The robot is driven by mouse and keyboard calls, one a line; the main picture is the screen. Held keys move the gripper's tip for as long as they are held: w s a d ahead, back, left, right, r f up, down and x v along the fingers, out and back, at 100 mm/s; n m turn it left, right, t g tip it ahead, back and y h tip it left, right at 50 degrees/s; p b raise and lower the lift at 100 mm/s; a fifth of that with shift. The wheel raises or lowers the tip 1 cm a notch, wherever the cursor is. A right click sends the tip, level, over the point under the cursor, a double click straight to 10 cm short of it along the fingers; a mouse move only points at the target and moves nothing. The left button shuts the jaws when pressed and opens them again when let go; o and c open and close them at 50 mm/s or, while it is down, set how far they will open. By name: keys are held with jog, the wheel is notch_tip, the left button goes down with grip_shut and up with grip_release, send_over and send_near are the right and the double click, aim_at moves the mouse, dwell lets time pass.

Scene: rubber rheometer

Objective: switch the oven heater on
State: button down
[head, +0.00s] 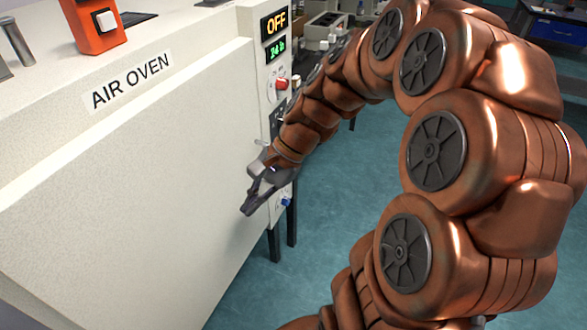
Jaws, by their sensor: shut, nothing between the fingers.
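The air oven (130,190) is a large cream cabinet filling the left of the head view, with a label reading AIR OVEN. Its narrow control panel (258,72) is on the right edge. An orange display (274,22) there reads OFF, and a green display (277,49) sits below it. A red knob (281,84) is under the displays, and a small blue control (286,202) is low on the panel. My gripper (250,205) is shut and empty, in front of the lower panel near the blue control. My gripper and wrist hide part of the panel.
An orange box with a light button (105,22) stands on top of the oven. Dark legs (291,220) stand below the panel. A bench with equipment (325,25) and a dark table (550,30) are behind. Teal floor (350,180) is open between.

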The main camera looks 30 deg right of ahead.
jog(key=w+d+f+m+t+y+b, duration=0.1)
jog(key=w+d+f+m+t+b, duration=0.15)
jog(key=w+d+m, duration=0.35)
jog(key=w+d+f+m+t+b, duration=0.2)
jog(key=d+f+m+t, duration=0.1)
jog(key=d, duration=0.6)
jog(key=d+f+m+t+h+b, duration=0.1)
jog(key=d+f+m+t, duration=0.1)
jog(key=d+m, duration=0.2)
jog(key=d+f+m+t+b, duration=0.1)
jog(key=d+m, duration=0.3)
jog(key=d, duration=0.7)
jog(key=shift+w+f+t+h+b, duration=0.3)
jog(key=shift+f+t+h+b, duration=0.1)
jog(key=shift+f+t, duration=0.3)
jog(key=r+x, duration=0.1)
jog(key=x, duration=1.3)
jog(key=shift+w+a+r+b, duration=0.15)
jog(key=shift+b, duration=0.3)
